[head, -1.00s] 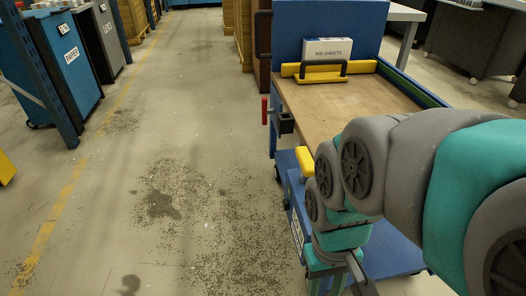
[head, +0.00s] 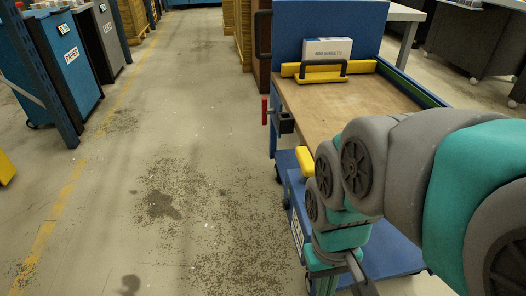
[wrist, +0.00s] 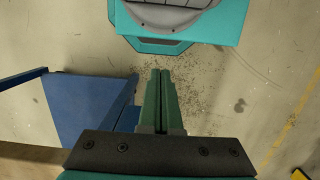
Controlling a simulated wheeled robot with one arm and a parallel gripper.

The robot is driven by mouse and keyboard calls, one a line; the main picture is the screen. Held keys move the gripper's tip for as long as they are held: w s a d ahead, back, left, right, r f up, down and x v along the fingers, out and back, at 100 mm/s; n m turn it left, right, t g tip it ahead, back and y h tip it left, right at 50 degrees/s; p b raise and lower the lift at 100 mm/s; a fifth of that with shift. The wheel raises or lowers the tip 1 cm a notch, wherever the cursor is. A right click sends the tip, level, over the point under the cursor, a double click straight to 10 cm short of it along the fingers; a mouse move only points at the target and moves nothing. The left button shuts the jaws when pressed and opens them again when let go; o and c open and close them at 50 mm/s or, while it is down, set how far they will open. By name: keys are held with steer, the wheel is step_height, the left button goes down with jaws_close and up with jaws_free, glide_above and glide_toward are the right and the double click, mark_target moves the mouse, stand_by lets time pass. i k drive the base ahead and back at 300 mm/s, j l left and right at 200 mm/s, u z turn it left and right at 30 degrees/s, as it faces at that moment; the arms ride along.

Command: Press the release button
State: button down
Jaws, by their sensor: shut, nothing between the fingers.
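I cannot pick out a release button in either view. The blue cart (head: 292,197) with a wooden top stands at right of centre in the head view. A red-handled lever (head: 265,110) with a black block sits on its left side. A yellow part (head: 305,162) is at its near left corner, partly behind my arm. My gripper (head: 325,285) points down beside the cart's near end, cut off by the frame's bottom edge. In the wrist view my gripper (wrist: 160,73) is shut and empty above the floor, with the blue cart (wrist: 75,100) to its left.
A white box (head: 327,48) stands behind a yellow bar with a black handle (head: 323,68) at the cart's back. Blue and grey bins (head: 65,65) stand at far left beyond a yellow floor line (head: 62,205). The aisle left of the cart is clear.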

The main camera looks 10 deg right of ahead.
mark_target(285, 202)
steer(key=k+j+u, duration=0.15)
steer(key=u, duration=0.2)
steer(key=k+j+u, duration=0.5)
steer(key=u, duration=0.2)
steer(key=k+j, duration=0.05)
steer(key=k, duration=0.05)
